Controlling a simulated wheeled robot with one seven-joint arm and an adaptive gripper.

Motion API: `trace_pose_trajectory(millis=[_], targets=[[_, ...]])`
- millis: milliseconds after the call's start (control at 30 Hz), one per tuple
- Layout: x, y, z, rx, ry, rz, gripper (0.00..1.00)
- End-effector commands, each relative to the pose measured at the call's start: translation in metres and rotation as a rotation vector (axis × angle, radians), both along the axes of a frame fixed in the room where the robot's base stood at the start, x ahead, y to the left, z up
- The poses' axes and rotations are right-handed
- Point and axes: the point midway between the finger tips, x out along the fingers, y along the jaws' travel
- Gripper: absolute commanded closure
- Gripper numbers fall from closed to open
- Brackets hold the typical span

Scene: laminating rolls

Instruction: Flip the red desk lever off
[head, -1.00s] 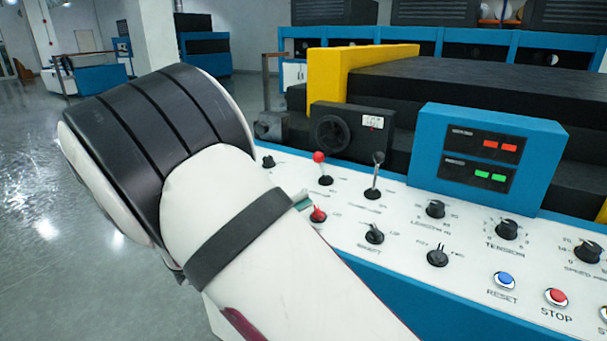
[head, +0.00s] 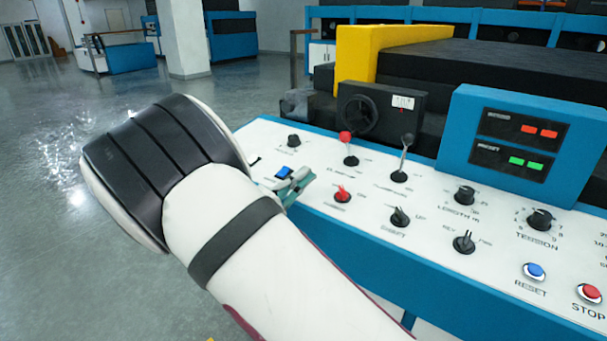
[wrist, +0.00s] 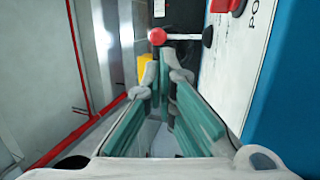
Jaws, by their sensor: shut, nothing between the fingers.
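A lever with a red ball knob (head: 346,137) stands up from the white control desk (head: 430,215). In the wrist view its red ball (wrist: 157,36) shows just beyond my fingertips, apart from them as far as I can tell. A small red switch (head: 342,194) sits nearer the desk's front edge; in the wrist view it (wrist: 222,5) is at the top right, beside partly cut-off lettering. My gripper (head: 297,180), with teal finger pads, is shut and empty over the desk's left end, left of both red controls. In the wrist view my gripper (wrist: 163,80) has its tips together.
A grey-knobbed lever (head: 404,150) stands just right of the red-ball lever. Black knobs, a blue button (head: 284,172) and a blue display box (head: 510,145) are on the desk. A black machine with a yellow end (head: 385,52) is behind. Open floor lies left.

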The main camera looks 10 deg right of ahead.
Motion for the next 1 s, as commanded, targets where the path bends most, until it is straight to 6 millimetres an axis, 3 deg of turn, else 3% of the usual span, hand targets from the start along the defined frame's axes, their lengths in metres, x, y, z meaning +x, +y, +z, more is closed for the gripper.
trace_pose_trajectory(millis=[500,1000], targets=[[0.053,-0.074,0.029,0.001,-0.001,-0.003,1.0],[0.063,-0.086,0.035,0.001,0.001,0.0,1.0]])
